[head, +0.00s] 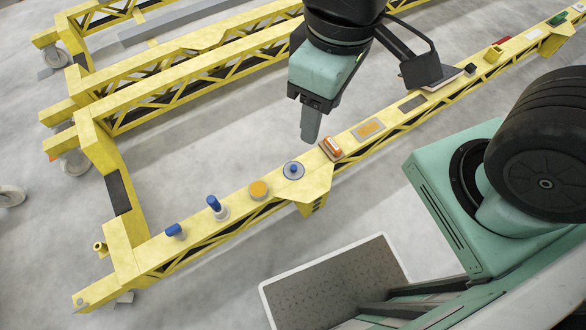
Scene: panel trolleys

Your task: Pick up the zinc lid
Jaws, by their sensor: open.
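A round grey disc with a blue knob (293,171), which looks like the zinc lid, lies on the yellow beam (325,183) in the head view. My gripper (310,138) is above and slightly right of the lid in the picture, pointing down, apart from it. Its fingers are seen nearly edge-on and overlap; they are open, and nothing shows between them.
Along the beam stand an orange disc (258,190), two blue-topped pieces (215,206) (175,232), an orange-and-white item (331,148) and an orange plate (369,129). More yellow frames (180,85) lie behind. A grey tray (335,285) is in front.

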